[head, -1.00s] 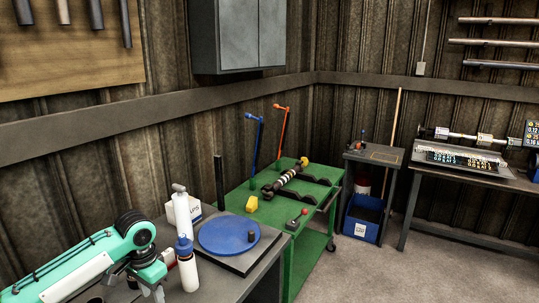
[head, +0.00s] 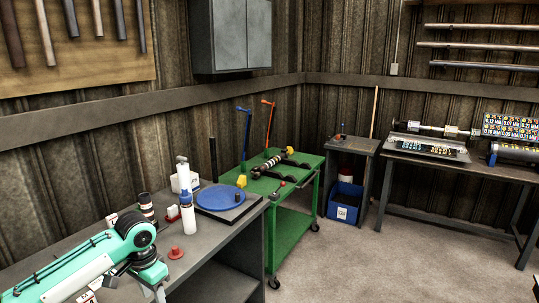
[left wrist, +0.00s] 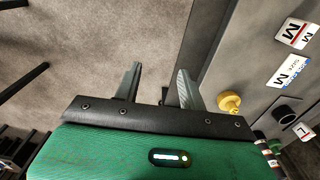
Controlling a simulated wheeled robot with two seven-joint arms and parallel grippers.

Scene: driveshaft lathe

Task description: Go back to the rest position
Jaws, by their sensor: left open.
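My left arm (head: 95,262), green and black, comes in low at the left in the head view, beside the grey bench (head: 205,240). Its fingertips cannot be made out there. In the left wrist view my left gripper (left wrist: 158,76) is open, its two fingers wide apart with nothing between them. The bench edge and grey floor lie beyond the fingers. My right gripper is not in view.
The bench carries a blue disc (head: 221,196), a white bottle (head: 188,216) and a red knobbed piece (head: 176,252). A green cart (head: 292,228) stands behind it. A dark table (head: 455,164) is at the right. The floor (head: 350,262) between is clear.

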